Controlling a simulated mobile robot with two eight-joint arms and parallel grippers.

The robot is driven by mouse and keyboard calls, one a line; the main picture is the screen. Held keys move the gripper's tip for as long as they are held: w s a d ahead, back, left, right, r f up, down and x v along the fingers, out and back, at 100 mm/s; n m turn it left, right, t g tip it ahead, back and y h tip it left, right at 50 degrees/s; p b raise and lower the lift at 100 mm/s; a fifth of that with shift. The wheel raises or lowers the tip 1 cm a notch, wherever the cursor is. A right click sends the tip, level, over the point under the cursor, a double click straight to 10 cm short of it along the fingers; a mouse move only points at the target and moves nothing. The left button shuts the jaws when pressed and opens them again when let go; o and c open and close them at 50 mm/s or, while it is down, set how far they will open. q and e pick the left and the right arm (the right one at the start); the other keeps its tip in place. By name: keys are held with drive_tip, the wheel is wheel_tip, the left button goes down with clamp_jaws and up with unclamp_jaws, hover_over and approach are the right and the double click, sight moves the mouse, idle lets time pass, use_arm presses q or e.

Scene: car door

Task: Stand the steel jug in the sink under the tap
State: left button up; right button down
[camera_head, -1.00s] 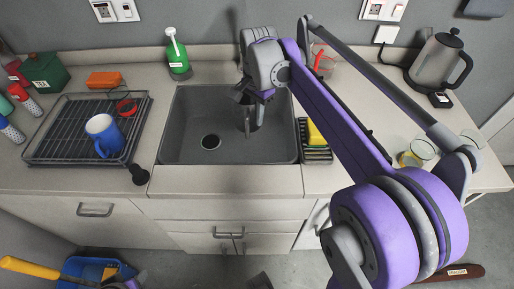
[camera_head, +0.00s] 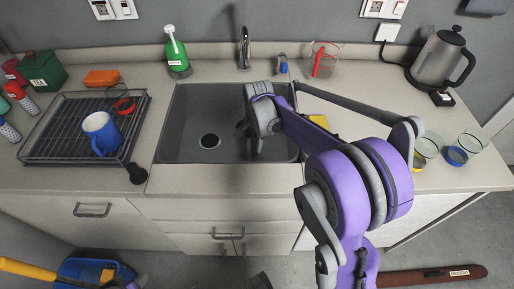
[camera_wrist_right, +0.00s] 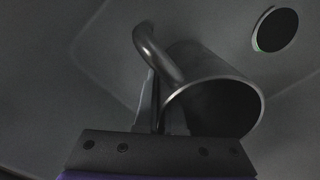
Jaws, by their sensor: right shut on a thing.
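The steel jug (camera_wrist_right: 213,95) shows in the right wrist view as a grey cylinder with its round mouth facing the camera and a curved handle on its left. My right gripper (camera_wrist_right: 160,105) is shut on the jug by its handle side. In the head view the right gripper (camera_head: 249,132) is low over the right half of the sink (camera_head: 185,125), and the jug is mostly hidden there. The tap (camera_head: 243,50) stands behind the sink, beyond the gripper. I cannot tell whether the jug touches the sink floor. Only an edge of my left arm shows at the bottom left.
The drain (camera_head: 209,141) is left of the gripper. A dish rack (camera_head: 70,150) with a blue mug (camera_head: 102,132) stands left of the sink. A green bottle (camera_head: 176,52) is behind it. A yellow sponge (camera_head: 319,121), glasses (camera_head: 470,141) and a kettle (camera_head: 438,62) are at the right.

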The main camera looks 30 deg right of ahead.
drive_tip(key=shift+f, duration=0.8)
drive_tip(key=shift+f, duration=0.15)
drive_tip(key=c, duration=1)
unclamp_jaws()
drive_tip(key=shift+r, duration=0.35)
wheel_tip(320, 180, up, 12)
drive_tip(key=shift+s+f+p, duration=0.1)
drive_tip(key=shift+f+p, duration=0.05)
drive_tip(key=shift+p, duration=0.5)
